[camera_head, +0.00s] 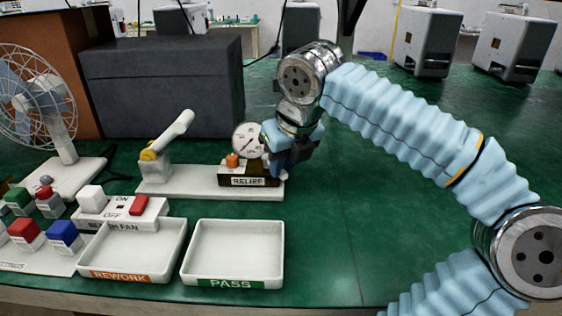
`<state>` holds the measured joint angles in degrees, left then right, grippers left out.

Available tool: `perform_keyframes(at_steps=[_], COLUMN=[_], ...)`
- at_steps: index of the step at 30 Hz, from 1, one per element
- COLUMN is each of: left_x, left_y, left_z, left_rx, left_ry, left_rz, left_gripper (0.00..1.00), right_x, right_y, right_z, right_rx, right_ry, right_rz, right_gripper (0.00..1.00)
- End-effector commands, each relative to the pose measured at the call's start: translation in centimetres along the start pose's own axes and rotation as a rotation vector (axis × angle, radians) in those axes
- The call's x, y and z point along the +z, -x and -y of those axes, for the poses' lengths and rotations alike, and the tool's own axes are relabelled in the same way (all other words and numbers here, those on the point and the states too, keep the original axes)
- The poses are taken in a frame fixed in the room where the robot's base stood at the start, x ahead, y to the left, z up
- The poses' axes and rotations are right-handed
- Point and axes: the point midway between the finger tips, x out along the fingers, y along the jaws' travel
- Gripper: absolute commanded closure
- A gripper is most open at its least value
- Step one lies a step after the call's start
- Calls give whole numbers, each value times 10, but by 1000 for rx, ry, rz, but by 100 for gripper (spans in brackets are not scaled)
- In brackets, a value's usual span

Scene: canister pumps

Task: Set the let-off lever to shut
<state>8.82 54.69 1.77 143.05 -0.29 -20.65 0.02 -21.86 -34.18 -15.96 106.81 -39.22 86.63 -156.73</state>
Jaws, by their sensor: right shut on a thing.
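The pump stands on a white base plate (205,187) left of the picture's middle. Its white pump handle (172,134) slants up to the right from a yellow pivot. A dark block (236,179) labelled RELIEF sits at the plate's right end, with an orange knob (232,160) on top and a round white gauge (248,139) behind. My right gripper (279,153) is at the right side of this block, beside the gauge, and is shut on a part that it mostly hides. That part seems to be the let-off lever; its setting cannot be read. My left gripper is out of view.
Two white trays stand in front: REWORK (130,276) and PASS (232,283). A switch box (122,208), coloured buttons and a fan (45,95) are at the left. A big dark box (160,85) stands behind the pump. The green table right of the trays is clear.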

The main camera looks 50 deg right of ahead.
Motion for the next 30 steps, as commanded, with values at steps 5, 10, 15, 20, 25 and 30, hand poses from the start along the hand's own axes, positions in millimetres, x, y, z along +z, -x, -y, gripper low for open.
perform_keyframes(at_steps=[5,10,15,20,25,30], left_x=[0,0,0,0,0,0], left_y=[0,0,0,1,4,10], left_z=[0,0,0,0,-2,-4], left_rx=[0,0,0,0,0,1], left_ry=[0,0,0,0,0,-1], left_rz=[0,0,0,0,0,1], left_gripper=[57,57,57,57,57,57], right_x=[1,1,0,1,1,2], right_y=[1,1,0,5,32,76], right_z=[0,0,0,0,0,0], right_rx=[-1,-1,-1,-1,1,0], right_ry=[1,0,0,0,0,-1], right_rz=[4,3,2,2,4,6], right_gripper=[80,57,57,57,57,57])
